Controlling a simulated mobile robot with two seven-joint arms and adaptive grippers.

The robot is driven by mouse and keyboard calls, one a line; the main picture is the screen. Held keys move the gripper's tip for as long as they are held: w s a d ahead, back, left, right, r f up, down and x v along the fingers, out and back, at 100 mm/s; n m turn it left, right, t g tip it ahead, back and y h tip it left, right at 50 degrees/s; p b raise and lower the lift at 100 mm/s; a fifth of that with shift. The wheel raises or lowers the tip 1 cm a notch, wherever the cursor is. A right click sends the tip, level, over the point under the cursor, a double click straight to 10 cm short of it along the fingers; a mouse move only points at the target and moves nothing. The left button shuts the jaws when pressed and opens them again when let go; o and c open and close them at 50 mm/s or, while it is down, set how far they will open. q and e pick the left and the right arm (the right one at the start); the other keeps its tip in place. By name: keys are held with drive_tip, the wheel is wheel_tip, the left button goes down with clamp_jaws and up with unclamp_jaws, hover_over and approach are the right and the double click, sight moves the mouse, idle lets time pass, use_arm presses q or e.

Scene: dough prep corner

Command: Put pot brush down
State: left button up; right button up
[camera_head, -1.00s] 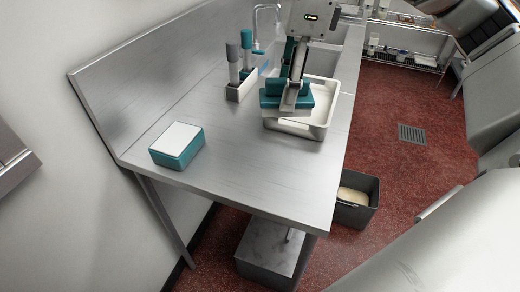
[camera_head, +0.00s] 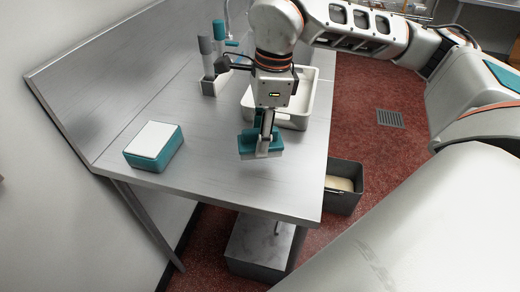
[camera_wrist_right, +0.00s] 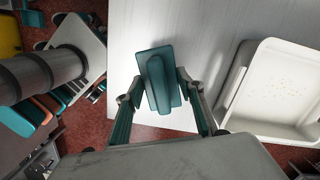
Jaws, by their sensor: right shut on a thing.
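The pot brush (camera_head: 254,148) is a teal block with a raised teal grip and a pale underside. My right gripper (camera_head: 265,131) is shut on its grip and holds it over the steel table (camera_head: 215,150), in front of the white tray. In the right wrist view the brush (camera_wrist_right: 157,108) sits between the two fingers of the gripper (camera_wrist_right: 153,85). I cannot tell whether its underside touches the table. My left gripper is not in view.
A white tray (camera_head: 309,112) stands behind the brush. A holder (camera_head: 210,88) with upright teal-topped tools is at the back left. A teal block with a white top (camera_head: 153,142) lies at the left. Table space between that block and the brush is clear.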

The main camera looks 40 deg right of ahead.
drive_tip(key=shift+f, duration=2.25)
drive_tip(key=shift+f, duration=0.1)
drive_tip(key=o, duration=1.2)
drive_tip(key=shift+b, duration=0.3)
drive_tip(key=shift+r, duration=0.35)
drive_tip(key=r, duration=0.6)
drive_tip(key=d+r+p, duration=0.1)
drive_tip(key=r, duration=0.3)
drive_tip(key=shift+s+d+r, duration=0.1)
drive_tip(key=shift+s, duration=0.15)
drive_tip(key=shift+s+r, duration=0.1)
drive_tip(key=shift+r, duration=0.55)
